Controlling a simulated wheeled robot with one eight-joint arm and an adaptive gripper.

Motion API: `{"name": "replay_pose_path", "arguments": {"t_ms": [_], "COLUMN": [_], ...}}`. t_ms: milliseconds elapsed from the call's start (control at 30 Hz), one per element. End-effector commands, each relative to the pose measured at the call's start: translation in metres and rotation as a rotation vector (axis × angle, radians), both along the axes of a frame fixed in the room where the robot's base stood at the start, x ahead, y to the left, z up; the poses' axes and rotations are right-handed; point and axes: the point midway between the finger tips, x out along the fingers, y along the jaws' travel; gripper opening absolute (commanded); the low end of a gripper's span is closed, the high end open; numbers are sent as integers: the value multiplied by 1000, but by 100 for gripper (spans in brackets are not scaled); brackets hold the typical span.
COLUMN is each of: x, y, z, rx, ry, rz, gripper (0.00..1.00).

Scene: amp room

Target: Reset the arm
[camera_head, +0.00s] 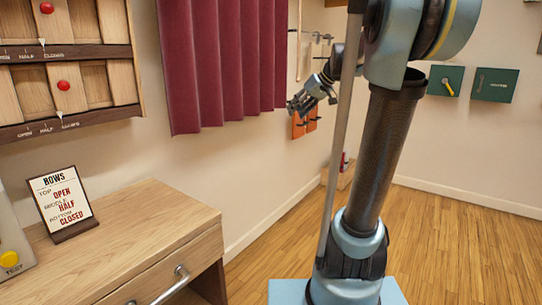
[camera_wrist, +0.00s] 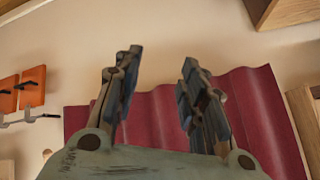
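My gripper (camera_wrist: 158,85) is open and empty in the wrist view, its two fingers apart with the red curtain and the wall behind them. In the head view my gripper (camera_head: 296,105) is at the end of my raised, folded arm, in front of the wall just right of the curtain. It touches nothing that I can see.
A wooden cabinet (camera_head: 140,250) with a sign (camera_head: 63,204) stands at the left. Above it hangs a slatted wooden panel (camera_head: 75,88) with red knobs. The red curtain (camera_head: 222,65) hangs on the wall. Green wall boxes (camera_head: 495,86) are at the right. The wooden floor (camera_head: 460,235) is clear at the right.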

Motion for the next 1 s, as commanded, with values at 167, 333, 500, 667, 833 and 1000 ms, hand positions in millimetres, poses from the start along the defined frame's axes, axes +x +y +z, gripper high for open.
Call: {"name": "replay_pose_path", "arguments": {"t_ms": [167, 333, 500, 667, 833, 1000], "x": [-68, -127, -183, -233, -280, -310], "y": [-4, -13, -27, -44, -63, -77], "z": [-48, -96, -145, -194, -244, -278], "rx": [-73, -144, -221, -295, -371, -424], "ry": [93, 172, 241, 294, 340, 363], "rz": [-53, -115, -188, -265, -350, -417], "gripper": [38, 38, 38, 38, 38, 38]}}
